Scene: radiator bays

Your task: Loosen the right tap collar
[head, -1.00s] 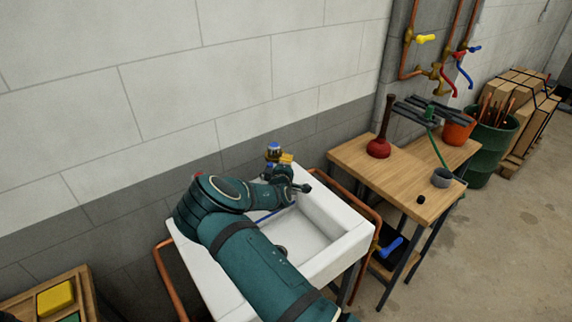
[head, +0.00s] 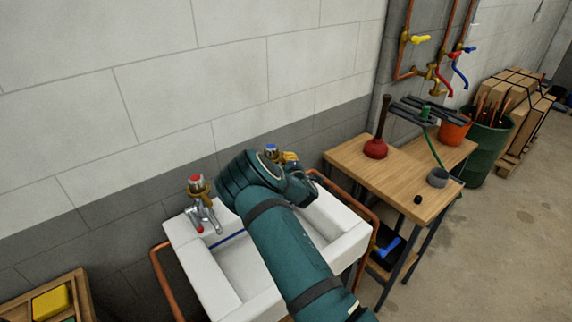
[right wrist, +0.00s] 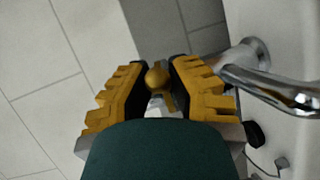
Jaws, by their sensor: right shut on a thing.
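The right tap, with a blue cap (head: 271,148), stands at the back right of the white sink (head: 352,240). My right gripper (right wrist: 158,88) has yellow toothed fingers on both sides of the brass tap collar (right wrist: 157,77) and is shut on it. In the head view my wrist hides most of the right tap, and a yellow finger (head: 290,157) shows beside the cap. The chrome spout (right wrist: 285,92) runs to the right in the wrist view. The left tap, with a red cap (head: 195,181) and brass collar, stands free. My left gripper is not in view.
Copper pipes (head: 168,285) run around the sink. A wall (head: 160,90) rises close behind the taps. A wooden crate (head: 88,295) is at lower left.

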